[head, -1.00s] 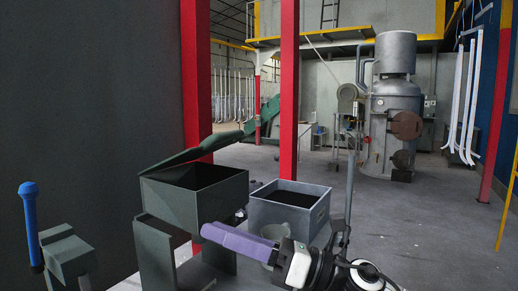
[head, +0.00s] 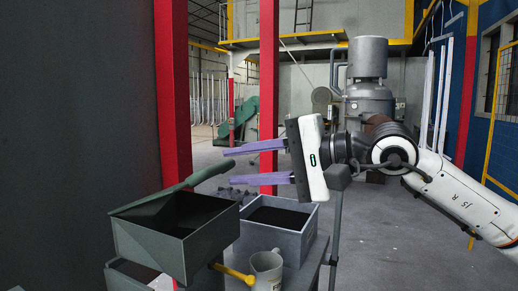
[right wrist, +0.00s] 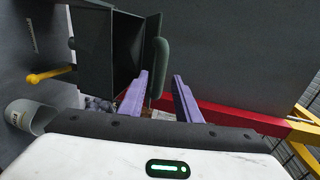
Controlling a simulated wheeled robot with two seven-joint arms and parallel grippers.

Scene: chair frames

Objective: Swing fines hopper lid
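The fines hopper is a dark green, open-topped box (head: 150,245) at the lower left of the head view. Its green lid (head: 165,197) stands open, tilted up to the right, with a thick rounded bar (head: 212,172) at its raised end. In the right wrist view the hopper (right wrist: 95,45) is at upper left, and the lid's rounded bar (right wrist: 160,65) appears between the fingertips. My right gripper (head: 231,166) is open, its two purple fingers pointing left at the lid's raised end. I cannot tell whether they touch it. My left gripper is not in view.
A grey bin (head: 292,243) with dark contents stands right of the hopper. A grey mug-like container (head: 267,267) and a yellow handle (head: 234,273) are in front. Red posts (head: 268,85) rise behind. Open floor (head: 400,225) lies to the right.

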